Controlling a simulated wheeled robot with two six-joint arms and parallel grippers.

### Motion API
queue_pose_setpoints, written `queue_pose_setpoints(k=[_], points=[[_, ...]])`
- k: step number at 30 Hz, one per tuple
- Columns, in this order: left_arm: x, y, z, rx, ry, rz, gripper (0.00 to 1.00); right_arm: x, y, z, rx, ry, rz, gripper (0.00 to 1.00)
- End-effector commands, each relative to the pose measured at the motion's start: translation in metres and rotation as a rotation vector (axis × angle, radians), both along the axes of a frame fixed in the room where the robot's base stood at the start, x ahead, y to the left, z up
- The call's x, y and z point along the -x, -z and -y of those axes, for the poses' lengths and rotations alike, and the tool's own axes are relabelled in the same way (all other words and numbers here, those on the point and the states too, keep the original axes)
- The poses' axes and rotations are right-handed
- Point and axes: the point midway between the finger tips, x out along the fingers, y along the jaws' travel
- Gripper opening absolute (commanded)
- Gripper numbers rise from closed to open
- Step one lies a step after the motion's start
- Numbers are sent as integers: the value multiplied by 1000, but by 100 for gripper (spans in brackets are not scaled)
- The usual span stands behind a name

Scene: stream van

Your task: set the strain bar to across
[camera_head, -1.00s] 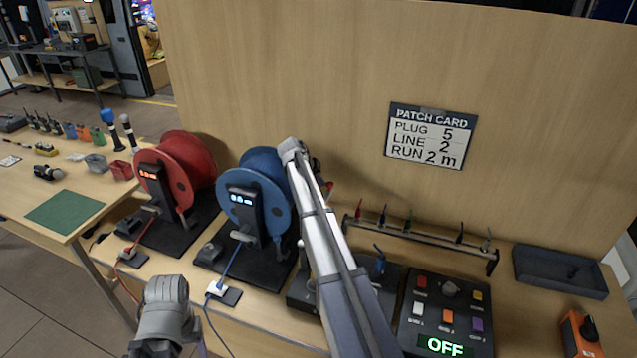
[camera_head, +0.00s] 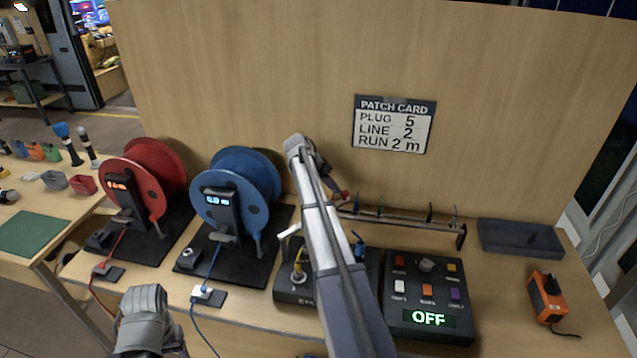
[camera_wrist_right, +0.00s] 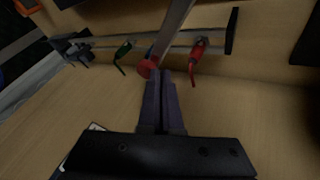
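A slim grey bar (camera_wrist_right: 172,28) with a red round knob (camera_wrist_right: 147,68) at its end crosses the right wrist view; I take it for the strain bar. In the head view its red knob (camera_head: 344,195) peeks out right of my right arm, and the bar is mostly hidden behind that arm. My right gripper (camera_wrist_right: 163,78) has its two dark fingers together, with tips close beside the knob. I see nothing between them, and cannot tell whether they touch it. My left arm shows at lower left in the head view, its fingers out of frame.
A rack (camera_head: 395,222) of coloured plugs runs behind. A black block (camera_head: 293,287) with a yellow plug stands beside my right arm. A control box (camera_head: 429,335) reads OFF. Blue (camera_head: 262,180) and red (camera_head: 152,190) reels stand left, a grey tray (camera_head: 519,240) right.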

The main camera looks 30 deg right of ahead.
Motion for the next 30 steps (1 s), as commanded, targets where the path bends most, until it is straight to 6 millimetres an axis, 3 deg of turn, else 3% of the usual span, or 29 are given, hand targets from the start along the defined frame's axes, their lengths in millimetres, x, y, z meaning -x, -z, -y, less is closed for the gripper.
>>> queue_pose_setpoints(k=[4,15,24,30], points=[[0,0,0,0,0,0,64,37,0,7,2,137,1,0],[0,1,0,0,0,0,64,122,0,-3,3,123,1,0],[0,0,0,0,0,0,64,172,0,-27,1,120,1,0],[0,0,0,0,0,0,64,192,0,-41,0,120,1,0]])
